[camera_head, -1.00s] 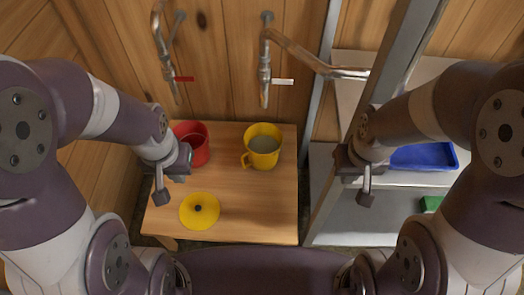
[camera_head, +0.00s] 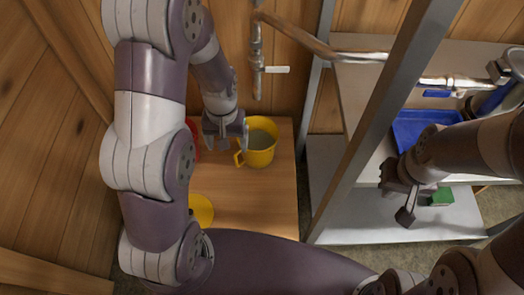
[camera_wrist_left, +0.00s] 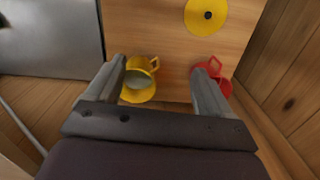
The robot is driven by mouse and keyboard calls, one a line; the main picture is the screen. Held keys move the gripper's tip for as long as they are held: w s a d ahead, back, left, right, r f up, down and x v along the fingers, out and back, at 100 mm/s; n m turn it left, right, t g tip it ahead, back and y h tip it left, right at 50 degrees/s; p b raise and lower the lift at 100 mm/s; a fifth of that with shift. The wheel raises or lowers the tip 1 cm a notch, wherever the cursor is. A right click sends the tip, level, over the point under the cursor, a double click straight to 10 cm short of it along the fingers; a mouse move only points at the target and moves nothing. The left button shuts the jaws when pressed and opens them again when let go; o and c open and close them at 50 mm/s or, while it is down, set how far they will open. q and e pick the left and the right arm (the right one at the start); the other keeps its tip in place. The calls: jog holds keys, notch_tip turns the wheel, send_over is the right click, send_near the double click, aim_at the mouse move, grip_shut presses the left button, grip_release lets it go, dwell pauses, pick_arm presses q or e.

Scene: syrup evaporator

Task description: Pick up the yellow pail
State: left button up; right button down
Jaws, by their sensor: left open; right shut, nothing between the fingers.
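The yellow pail (camera_head: 259,151) stands upright on the wooden table, with a greyish content inside and its handle (camera_head: 238,158) on the left. In the left wrist view the pail (camera_wrist_left: 138,92) shows between the fingers, close to the left one, with its handle pointing up the picture. My left gripper (camera_head: 226,140) is open and empty, just left of the pail and above its handle; I cannot tell the exact height gap. My right gripper (camera_head: 405,212) is shut and empty, over the metal shelf at the right, away from the pail.
A red pail (camera_wrist_left: 207,70) stands beside the yellow one, mostly hidden by my left arm in the head view. A yellow lid (camera_head: 201,209) lies on the table (camera_head: 258,205). A pipe with a white handle (camera_head: 277,69) hangs behind. A metal post (camera_head: 372,137) and blue tray (camera_head: 420,128) are right.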

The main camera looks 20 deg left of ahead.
pick_arm(q)
jog(key=w+a+f+n+b, duration=0.1)
jog(key=w+f+n+b, duration=0.1)
jog(key=w+f, duration=0.3)
jog(key=w+a+f+n+b, duration=0.2)
jog(key=w+f+n, duration=0.2)
jog(key=f, duration=0.6)
jog(key=w+a+f+n+b, duration=0.1)
jog(key=w+f+n+b, duration=0.2)
jog(key=w+f, duration=0.3)
jog(key=shift+w+a+f, duration=0.15)
jog(key=shift+a+f, duration=0.05)
jog(key=shift+f, duration=0.3)
jog(key=shift+w+a+f, duration=0.15)
jog(key=shift+a+f, duration=0.05)
jog(key=shift+f, duration=0.25)
jog(key=shift+w+f+n+t, duration=0.15)
jog(key=shift+f+n+t, duration=0.2)
jog(key=shift+n, duration=0.15)
jog(key=f, duration=0.5)
jog(key=f+b, duration=0.1)
jog(key=f, duration=0.5)
jog(key=shift+w+d+f, duration=0.1)
jog(key=shift+d+f, duration=0.1)
jog(key=shift+f, duration=0.1)
jog(key=shift+c, duration=0.3)
grip_shut()
jog(key=shift+r, duration=0.15)
